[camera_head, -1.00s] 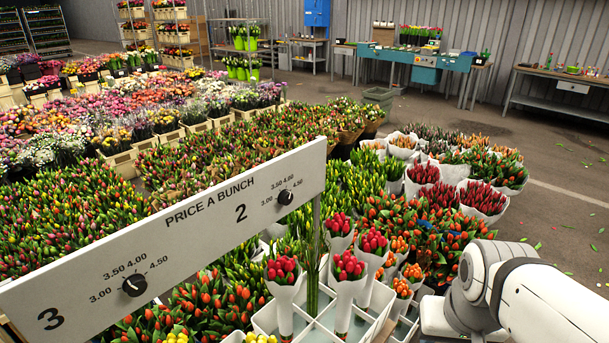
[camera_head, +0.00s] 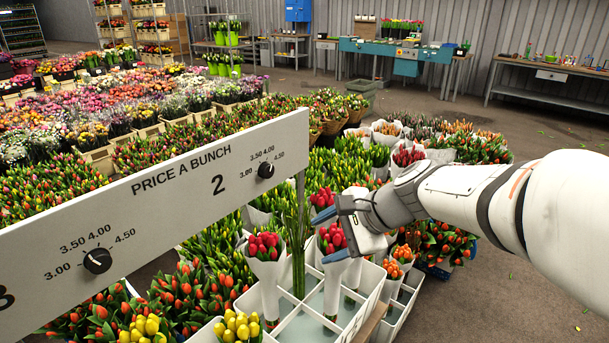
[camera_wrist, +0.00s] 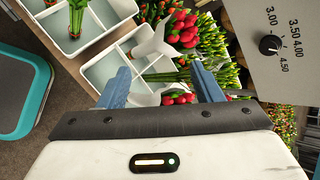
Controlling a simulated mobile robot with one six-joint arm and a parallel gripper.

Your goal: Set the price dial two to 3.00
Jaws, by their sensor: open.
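Another price dial (camera_head: 97,261) sits farther left on the board. Red tulip bunches (camera_head: 266,246) in white wraps stand in a white divided crate (camera_head: 300,325) below my gripper. Tall green stems (camera_head: 298,255) rise near the board's right end. Open floor (camera_head: 470,310) lies right.

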